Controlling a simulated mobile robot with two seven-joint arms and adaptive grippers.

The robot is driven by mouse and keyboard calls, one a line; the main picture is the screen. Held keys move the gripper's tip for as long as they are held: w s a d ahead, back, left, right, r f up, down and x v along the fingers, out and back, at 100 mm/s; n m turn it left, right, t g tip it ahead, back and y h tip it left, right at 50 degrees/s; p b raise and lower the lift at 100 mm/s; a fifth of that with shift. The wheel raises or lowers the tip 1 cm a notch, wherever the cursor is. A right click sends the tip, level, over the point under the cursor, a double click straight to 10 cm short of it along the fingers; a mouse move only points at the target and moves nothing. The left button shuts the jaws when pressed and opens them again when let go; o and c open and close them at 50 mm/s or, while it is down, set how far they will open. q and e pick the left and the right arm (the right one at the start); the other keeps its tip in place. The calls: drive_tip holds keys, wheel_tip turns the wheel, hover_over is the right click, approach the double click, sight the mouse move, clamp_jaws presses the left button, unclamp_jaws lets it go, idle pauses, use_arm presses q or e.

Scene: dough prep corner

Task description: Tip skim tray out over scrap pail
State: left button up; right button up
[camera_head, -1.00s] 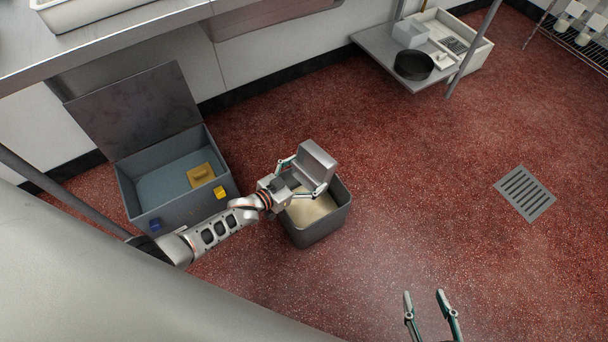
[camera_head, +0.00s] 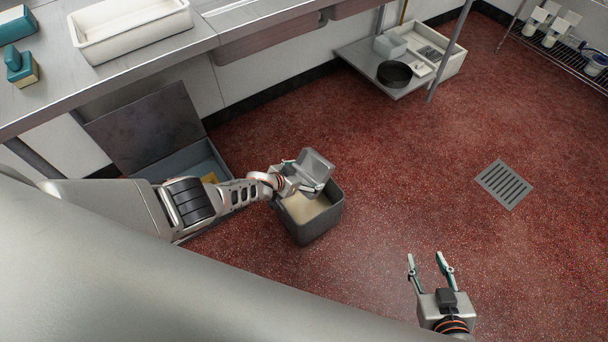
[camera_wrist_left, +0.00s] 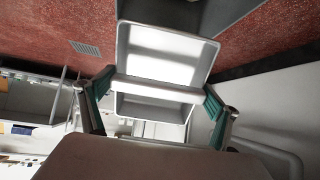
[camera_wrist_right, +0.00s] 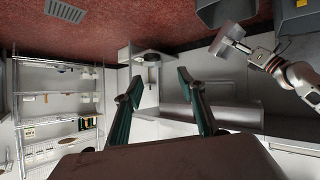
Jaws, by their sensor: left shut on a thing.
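The skim tray (camera_head: 316,165) is a small grey metal tray, tilted over the back of the scrap pail. My left gripper (camera_head: 309,190) is shut on it. In the left wrist view the tray (camera_wrist_left: 165,55) sits between the two fingers, its inside pale and bright, with no contents that I can make out. The scrap pail (camera_head: 318,226) is a grey square bin on the floor, with pale beige matter inside. The tray and gripper hide its back part. My right gripper (camera_head: 432,272) is open and empty above the floor at the lower right.
A grey chest (camera_head: 190,162) with its lid up stands left of the pail, partly behind my left arm. A steel counter (camera_head: 160,48) runs along the wall with a white tub (camera_head: 130,30). A floor drain (camera_head: 503,184) lies right. The floor between is clear.

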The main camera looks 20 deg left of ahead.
use_arm(q)
drive_tip(key=shift+w+a+r, duration=0.2)
drive_tip(key=shift+w+r, duration=0.15)
drive_tip(key=shift+r, duration=0.25)
drive_tip(key=shift+w+a+r, duration=0.2)
drive_tip(key=shift+w+r, duration=0.1)
drive_tip(key=shift+r, duration=0.3)
drive_tip(key=shift+w+a+f+p, duration=0.4)
drive_tip(key=shift+a+f+p, duration=0.15)
drive_tip(key=shift+a, duration=0.1)
drive_tip(key=r, duration=0.1)
drive_tip(key=s+d+r+p, duration=0.1)
drive_tip(key=shift+r, duration=0.3)
drive_tip(key=shift+s+d+f, duration=0.1)
use_arm(e)
wheel_tip(320, 180, up, 6)
drive_tip(key=w, duration=0.2)
drive_tip(key=shift+w+a+r+t, duration=0.25)
drive_tip(key=shift+w+a+t, duration=0.05)
drive_tip(key=shift+a+t, duration=0.1)
